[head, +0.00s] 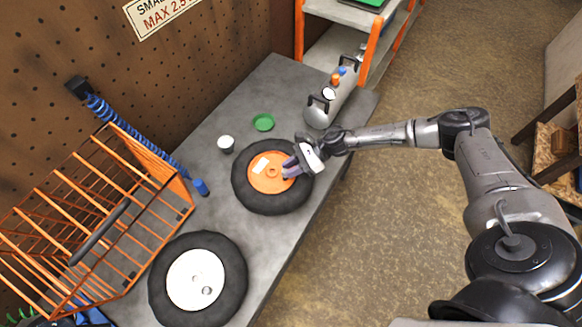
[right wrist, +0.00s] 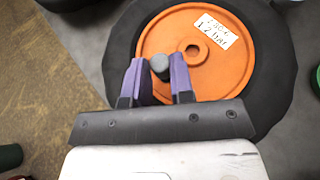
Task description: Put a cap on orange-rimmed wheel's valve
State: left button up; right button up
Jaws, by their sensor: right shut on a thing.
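The orange-rimmed wheel (head: 265,182) lies flat on the grey bench, with a black tyre and a white label on its rim. It fills much of the right wrist view (right wrist: 215,75); the label reads about "1.7 bar". My right gripper (head: 290,168) is over the near right part of the rim. My left gripper is not in view.
A white-rimmed wheel (head: 196,278) lies nearer on the bench (head: 195,146). A green dish (head: 263,122), a white cup (head: 226,142) and a grey air tank (head: 322,110) stand behind. An orange wire rack (head: 75,225) and blue hose (head: 135,140) are at left.

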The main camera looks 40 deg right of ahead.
jog(key=shift+f+b, duration=0.4)
dwell(0.6)
jog(key=shift+f+b, duration=0.45)
jog(key=shift+b, duration=0.1)
jog(key=shift+f+b, duration=0.4)
jog(key=shift+f, duration=0.05)
dwell(0.3)
jog(key=o, duration=0.7)
jog(key=shift+o, duration=1.3)
jog(key=o, duration=0.3)
